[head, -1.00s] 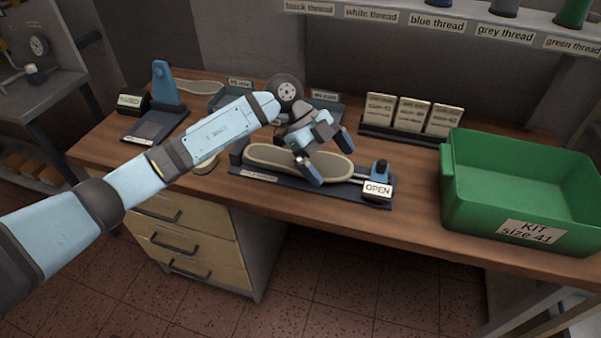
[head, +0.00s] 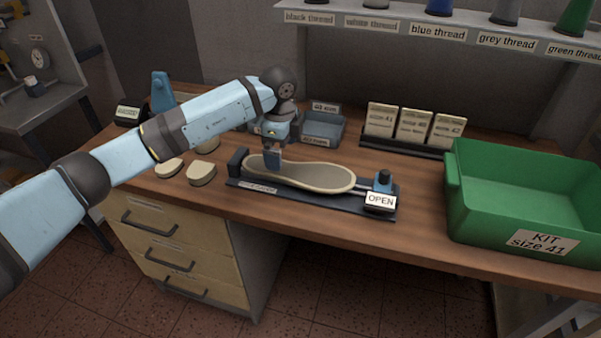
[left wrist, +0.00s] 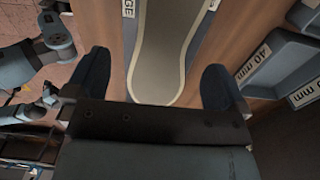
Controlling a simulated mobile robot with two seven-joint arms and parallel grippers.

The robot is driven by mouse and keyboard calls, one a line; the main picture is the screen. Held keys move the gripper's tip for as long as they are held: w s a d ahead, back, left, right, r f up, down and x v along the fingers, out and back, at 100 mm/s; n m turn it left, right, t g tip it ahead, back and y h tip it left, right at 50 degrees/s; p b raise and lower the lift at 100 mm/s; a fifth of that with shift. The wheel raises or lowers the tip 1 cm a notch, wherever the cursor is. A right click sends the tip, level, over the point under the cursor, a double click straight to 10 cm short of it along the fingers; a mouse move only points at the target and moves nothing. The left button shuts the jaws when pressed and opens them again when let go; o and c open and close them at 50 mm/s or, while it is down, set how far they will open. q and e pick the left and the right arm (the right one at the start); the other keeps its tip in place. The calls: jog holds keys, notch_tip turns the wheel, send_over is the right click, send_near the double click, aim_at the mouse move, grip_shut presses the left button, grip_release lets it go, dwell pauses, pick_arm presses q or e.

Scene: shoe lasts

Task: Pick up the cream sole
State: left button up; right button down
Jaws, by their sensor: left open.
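The cream sole (head: 318,178) lies flat in a dark clamp fixture (head: 290,192) whose sign reads OPEN. In the left wrist view the sole (left wrist: 164,45) runs up from between my fingers, its rounded end nearest me. My left gripper (head: 273,158) is pointed down at the left end of the sole in the head view. In the left wrist view the left gripper (left wrist: 158,85) is open, with one finger on each side of the sole's end. Whether the fingers touch the sole cannot be told. My right gripper is not clearly seen.
A green kit box (head: 520,200) stands at the right of the bench. Grey trays (head: 322,130) lie behind the fixture, and a card rack (head: 412,128) stands at the back. Several small pale pieces (head: 201,173) lie left of the fixture. The bench front right of the fixture is clear.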

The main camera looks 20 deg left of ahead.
aim_at(284, 169)
pick_arm(q)
jog(key=shift+w+f, duration=0.15)
jog(key=shift+f, duration=1.2)
jog(key=shift+w+f, duration=0.15)
jog(key=shift+f, duration=1.15)
jog(key=shift+f, duration=0.25)
jog(key=c, duration=1)
jog(key=shift+r, duration=0.1)
